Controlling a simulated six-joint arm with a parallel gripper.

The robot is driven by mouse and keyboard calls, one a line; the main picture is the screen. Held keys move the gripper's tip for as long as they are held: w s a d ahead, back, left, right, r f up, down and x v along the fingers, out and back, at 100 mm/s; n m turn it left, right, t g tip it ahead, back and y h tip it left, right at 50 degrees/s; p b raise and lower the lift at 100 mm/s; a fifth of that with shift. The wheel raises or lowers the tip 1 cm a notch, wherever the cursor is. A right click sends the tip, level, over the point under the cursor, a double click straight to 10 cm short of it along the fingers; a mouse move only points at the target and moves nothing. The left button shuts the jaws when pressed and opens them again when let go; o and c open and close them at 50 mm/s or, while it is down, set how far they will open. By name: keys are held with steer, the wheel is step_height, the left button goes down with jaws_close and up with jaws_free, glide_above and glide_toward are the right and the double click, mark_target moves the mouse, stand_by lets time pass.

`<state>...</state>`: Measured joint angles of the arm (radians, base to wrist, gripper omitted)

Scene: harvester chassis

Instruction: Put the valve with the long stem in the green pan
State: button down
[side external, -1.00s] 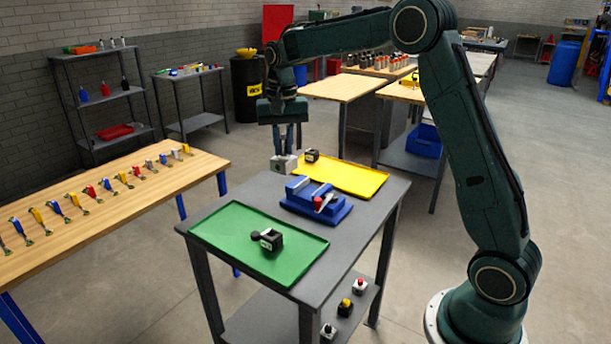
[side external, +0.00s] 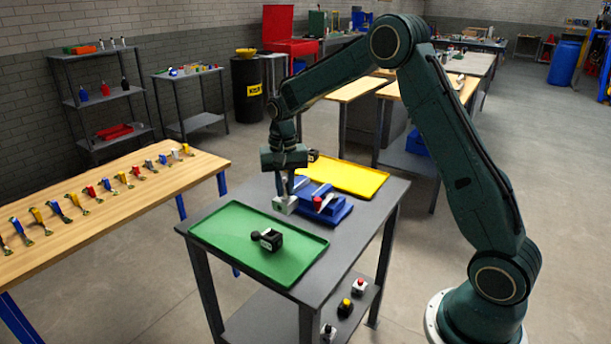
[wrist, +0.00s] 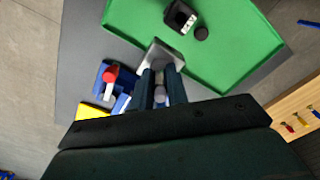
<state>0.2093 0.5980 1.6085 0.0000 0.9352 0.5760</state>
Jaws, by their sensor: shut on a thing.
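My gripper (side external: 284,190) points down and is shut on a light grey, blocky valve (side external: 285,206). In the wrist view the fingers (wrist: 160,76) close on it, and its grey body (wrist: 166,52) overlaps the near edge of the green pan. The fingers partly hide its stem, so I cannot tell its length. The green pan (side external: 225,233) lies on the grey table, on the camera side of the gripper. A black valve (side external: 268,239) lies in it, also seen in the wrist view (wrist: 180,17). The held valve looks close above the table; its exact height is unclear.
A blue fixture (side external: 335,212) with a red-capped piece (side external: 317,203) stands right beside the held valve.

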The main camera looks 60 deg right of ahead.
mark_target(284, 178)
steer(key=shift+f, duration=2.15)
steer(key=shift+f, duration=0.1)
steer(key=shift+f, duration=2.05)
steer(key=c, duration=1.4)
jaws_free()
steer(key=shift+f, duration=0.15)
step_height(284, 178, up, 12)
steer(key=shift+f, duration=0.2)
steer(key=shift+r, duration=0.4)
